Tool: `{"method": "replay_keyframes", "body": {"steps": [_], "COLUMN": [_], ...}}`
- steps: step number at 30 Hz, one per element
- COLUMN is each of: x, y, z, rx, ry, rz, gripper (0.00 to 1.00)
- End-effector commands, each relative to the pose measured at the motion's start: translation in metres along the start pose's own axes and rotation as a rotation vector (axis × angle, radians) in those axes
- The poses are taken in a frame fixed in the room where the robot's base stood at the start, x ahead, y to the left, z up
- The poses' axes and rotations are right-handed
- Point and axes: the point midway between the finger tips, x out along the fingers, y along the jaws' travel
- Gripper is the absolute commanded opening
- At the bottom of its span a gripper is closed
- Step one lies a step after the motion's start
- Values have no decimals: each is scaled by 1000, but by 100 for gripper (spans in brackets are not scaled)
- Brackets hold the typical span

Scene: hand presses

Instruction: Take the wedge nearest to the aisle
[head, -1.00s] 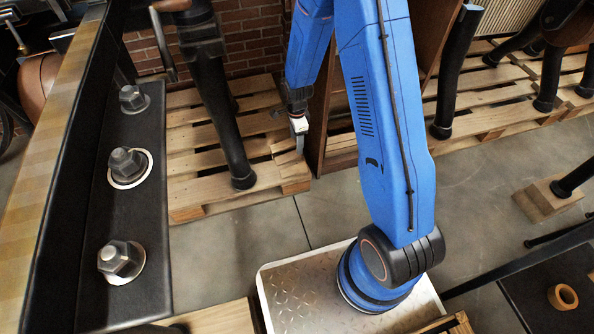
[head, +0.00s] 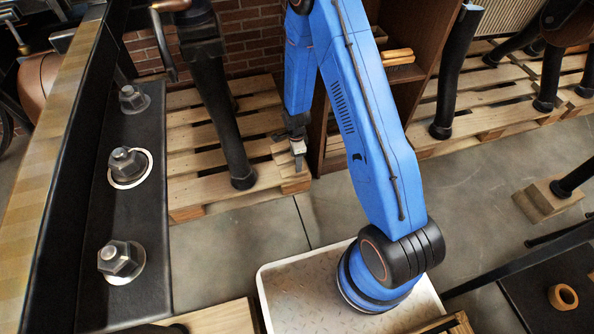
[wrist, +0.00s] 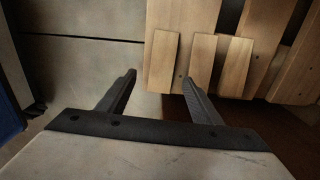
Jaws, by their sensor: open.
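Three pale wooden wedges lie side by side at the pallet's edge in the wrist view: a left one (wrist: 163,62), a middle one (wrist: 203,62) and a right one (wrist: 235,66). The left one is closest to the open concrete floor. My gripper (wrist: 158,76) is open and empty, its fingertips apart on either side of the left wedge's near end in the picture. I cannot tell how far above it they are. In the head view my gripper (head: 298,158) hangs over the pallet's right end, hiding part of the wedges (head: 284,148).
The slatted pallet (head: 205,190) also carries a black press leg (head: 225,130). A brown wooden cabinet (head: 425,85) stands close at the gripper's right. Concrete floor (head: 265,235) lies clear in front of the pallet. A black bolted beam (head: 140,210) fills the left.

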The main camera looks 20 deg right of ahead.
Motion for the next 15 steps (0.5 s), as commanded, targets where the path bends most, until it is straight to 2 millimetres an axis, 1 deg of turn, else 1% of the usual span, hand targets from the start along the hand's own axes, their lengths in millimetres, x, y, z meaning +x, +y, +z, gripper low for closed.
{"method": "replay_keyframes", "body": {"steps": [3,11,15], "x": [8,18,33], "y": [0,0,-2], "z": [0,-1,-4], "rx": [0,0,0], "ry": [0,0,0], "rz": [1,1,3], "gripper": [59,59,59]}}
